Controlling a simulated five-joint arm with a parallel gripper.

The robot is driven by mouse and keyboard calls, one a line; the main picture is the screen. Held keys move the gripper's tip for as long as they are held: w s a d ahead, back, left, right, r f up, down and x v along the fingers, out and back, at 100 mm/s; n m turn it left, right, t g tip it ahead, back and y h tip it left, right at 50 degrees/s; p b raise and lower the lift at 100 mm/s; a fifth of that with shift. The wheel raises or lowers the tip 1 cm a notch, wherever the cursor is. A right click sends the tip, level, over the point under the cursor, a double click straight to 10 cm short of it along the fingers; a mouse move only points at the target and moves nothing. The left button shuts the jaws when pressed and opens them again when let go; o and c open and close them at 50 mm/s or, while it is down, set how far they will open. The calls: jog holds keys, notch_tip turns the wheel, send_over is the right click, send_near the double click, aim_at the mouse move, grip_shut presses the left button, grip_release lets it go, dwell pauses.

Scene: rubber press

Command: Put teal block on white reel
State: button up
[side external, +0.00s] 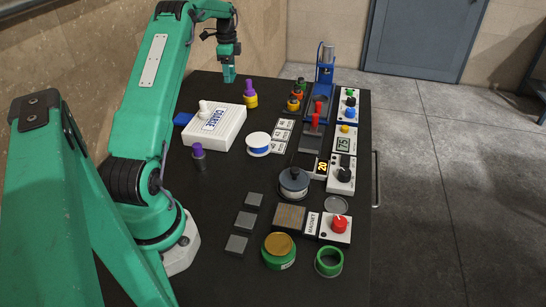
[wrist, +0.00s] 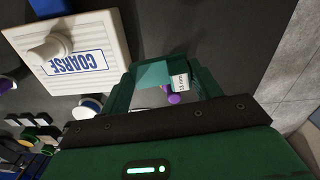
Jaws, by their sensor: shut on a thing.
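The teal block (side external: 229,74) is held in my gripper (side external: 228,66) above the far left end of the dark table. In the wrist view the teal block (wrist: 152,74) sits between the green fingers, which are shut on it. The white reel (side external: 258,139), a white spool with blue, stands upright on the table to the right of the white COARSE box. Its top looks bare. My gripper is high, beyond and to the left of the reel. In the wrist view the white reel (wrist: 88,106) is partly hidden behind my gripper's body.
The white COARSE box (side external: 214,127) with a knob stands left of the reel. A purple-topped yellow piece (side external: 250,95) stands near the far edge, and a purple-topped dark piece (side external: 199,158) nearer. White labelled tiles (side external: 283,135) and a blue press (side external: 325,75) lie to the right.

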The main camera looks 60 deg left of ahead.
jog(key=w+d+r, duration=0.2)
jog(key=d, duration=0.8)
jog(key=w+d+r, duration=0.2)
jog(key=d, duration=0.8)
jog(key=s+d, duration=0.4)
jog(key=d, duration=0.5)
jog(key=s+d+m, duration=0.1)
jog(key=s+d, duration=0.3)
jog(key=d, duration=0.6)
jog(key=shift+s+d+r+m, duration=0.15)
jog(key=shift+s+d+m, duration=0.15)
jog(key=shift+s, duration=0.1)
jog(key=shift+a, duration=0.15)
send_over(258, 139)
notch_tip(258, 139, down, 7)
jog(key=shift+f, duration=2)
